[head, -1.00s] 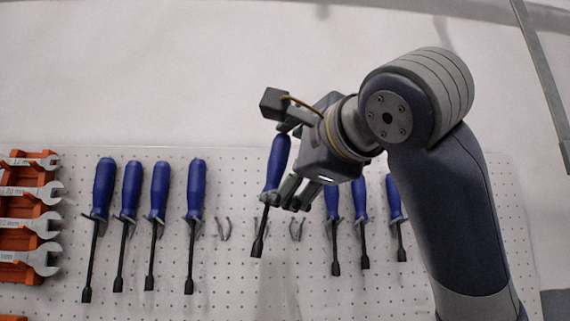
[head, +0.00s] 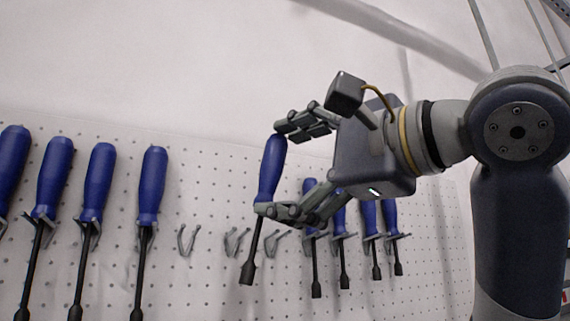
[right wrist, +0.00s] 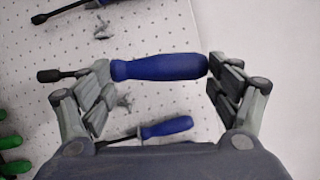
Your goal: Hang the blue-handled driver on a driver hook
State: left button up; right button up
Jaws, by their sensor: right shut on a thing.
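My right gripper (head: 270,172) is shut on the blue-handled driver (head: 270,165). One finger is at the handle's top end and the other at its lower end by the shaft. The driver hangs nearly upright, its black shaft pointing down and slightly left, in front of the pegboard. It also shows lying across between the fingers in the right wrist view (right wrist: 160,68). Three empty driver hooks show on the board: a left one (head: 186,240), a middle one (head: 236,242) and a right one (head: 275,243). The shaft passes in front of the board between the middle and right hooks. My left gripper is not in view.
Several blue-handled drivers hang left of the empty hooks, the nearest one (head: 152,185) close to the left hook. Several more hang to the right (head: 310,190), partly behind my gripper. Green handles (right wrist: 10,142) show at the right wrist view's left edge.

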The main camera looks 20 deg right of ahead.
jog(key=shift+x, duration=0.75)
jog(key=shift+w+a+f+p, duration=0.1)
jog(key=shift+w+f+p, duration=0.1)
jog(key=shift+w, duration=0.25)
jog(key=shift+w+a+f+p, duration=0.1)
jog(key=shift+w+p, duration=0.05)
jog(key=shift+w, duration=0.3)
jog(key=shift+w+d, duration=0.1)
jog(key=shift+w, duration=0.15)
jog(key=shift+w+f, duration=0.1)
jog(key=shift+w, duration=0.35)
jog(key=shift+w+p, duration=0.45)
jog(key=shift+w, duration=0.3)
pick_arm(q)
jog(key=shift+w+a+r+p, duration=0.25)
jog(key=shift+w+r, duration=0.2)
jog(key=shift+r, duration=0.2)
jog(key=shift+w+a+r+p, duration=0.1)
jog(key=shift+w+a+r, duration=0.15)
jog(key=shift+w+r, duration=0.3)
pick_arm(e)
jog(key=shift+w, duration=0.55)
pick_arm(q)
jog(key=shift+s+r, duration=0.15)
pick_arm(e)
jog(key=shift+d, duration=0.1)
